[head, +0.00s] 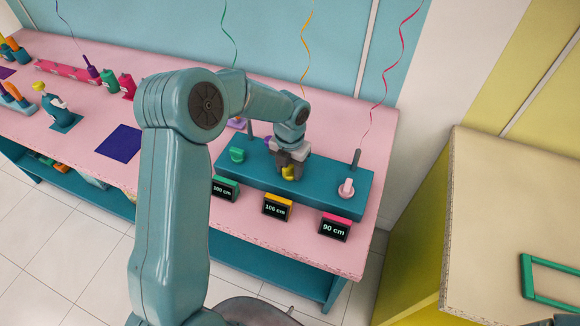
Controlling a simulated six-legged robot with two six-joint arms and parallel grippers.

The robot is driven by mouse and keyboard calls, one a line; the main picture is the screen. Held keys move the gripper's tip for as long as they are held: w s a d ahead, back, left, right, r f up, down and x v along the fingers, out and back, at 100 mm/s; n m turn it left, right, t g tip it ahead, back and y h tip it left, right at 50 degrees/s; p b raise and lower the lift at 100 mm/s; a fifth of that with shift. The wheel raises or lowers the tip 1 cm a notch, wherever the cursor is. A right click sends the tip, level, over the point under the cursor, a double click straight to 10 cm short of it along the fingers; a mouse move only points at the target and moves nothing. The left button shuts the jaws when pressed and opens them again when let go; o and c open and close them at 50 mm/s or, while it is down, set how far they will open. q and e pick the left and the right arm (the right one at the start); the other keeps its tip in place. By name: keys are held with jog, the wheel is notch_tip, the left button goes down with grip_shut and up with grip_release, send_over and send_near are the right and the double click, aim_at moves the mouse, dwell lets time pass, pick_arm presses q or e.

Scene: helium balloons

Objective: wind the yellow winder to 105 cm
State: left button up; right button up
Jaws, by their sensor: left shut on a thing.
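The yellow winder (289,174) stands in the middle of a teal winding block (325,189) on the pink bench. My left gripper (291,162) reaches down onto it from above and is shut on it, hiding its upper part. The yellow-topped display (276,208) in front of it appears to read 106 cm. A yellow ribbon (305,52) hangs curled in the air behind the block. My right gripper is not in view.
A green winder (237,154) with a 100 cm display (224,188) is at left on the block. A pink winder (346,188) with a 90 cm display (334,229) is at right. Upright posts rise beside them.

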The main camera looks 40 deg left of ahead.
aim_at(290, 166)
pick_arm(q)
jog(key=c, duration=0.5)
jog(key=o, duration=0.7)
jog(key=shift+c, duration=0.2)
jog(key=shift+r, duration=0.1)
jog(key=shift+r+p, duration=0.4)
jog(key=shift+p, duration=0.05)
notch_tip(290, 166, up, 4)
jog(key=p, duration=0.2)
jog(key=shift+p, duration=0.35)
jog(key=shift+r, duration=0.95)
